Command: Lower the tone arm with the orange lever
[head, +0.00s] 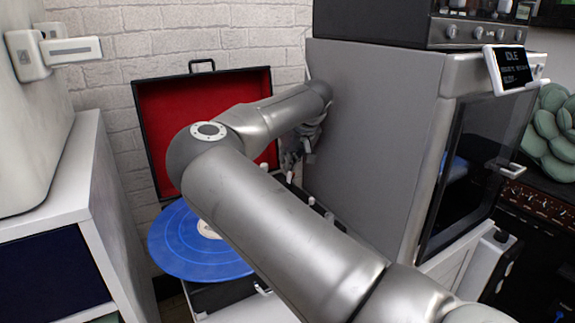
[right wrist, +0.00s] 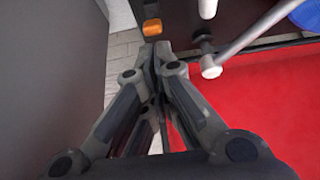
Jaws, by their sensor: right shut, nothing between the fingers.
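The record player has a black case with a red-lined lid (head: 158,115) standing open, and a blue record (head: 185,250). My right gripper (head: 300,152) is at the player's right rear, partly hidden by my arm. In the right wrist view its fingers (right wrist: 156,52) are shut and empty. The orange lever (right wrist: 152,27) is just beyond the fingertips; I cannot tell whether they touch it. The silver tone arm (right wrist: 245,40) slants to the right of the fingertips, near the blue record (right wrist: 308,15). The orange lever does not show in the head view. My left gripper is out of view.
A large grey machine (head: 370,130) stands close on the right of my gripper. A white cabinet (head: 90,180) is on the left, and a brick wall (head: 225,40) is behind. The space between the machine and the player is narrow.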

